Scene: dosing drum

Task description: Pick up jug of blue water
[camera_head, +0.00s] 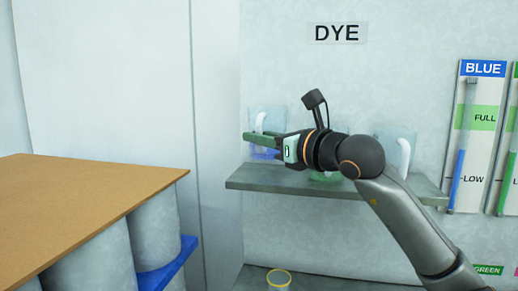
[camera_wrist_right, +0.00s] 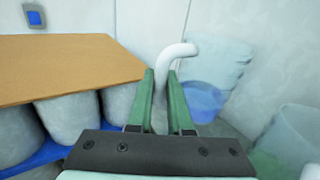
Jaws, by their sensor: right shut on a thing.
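The jug of blue water (camera_head: 267,154) is a clear jug with a white handle and blue liquid low inside, at the left end of the grey shelf. My right gripper (camera_head: 254,137) reaches across its front, shut on the white handle. In the right wrist view the handle (camera_wrist_right: 170,65) runs down between the two green fingers (camera_wrist_right: 164,102), with the jug (camera_wrist_right: 205,98) just right of them. I cannot tell whether the jug's base touches the shelf. My left gripper is not in view.
The shelf (camera_head: 237,184) also holds a green-liquid jug (camera_head: 325,179), mostly hidden by my arm, and another clear jug (camera_head: 408,142) at right. A brown-topped table (camera_head: 80,200) over grey drums stands at left. A yellow-rimmed container (camera_head: 279,279) is below. Level gauges (camera_head: 480,140) hang at right.

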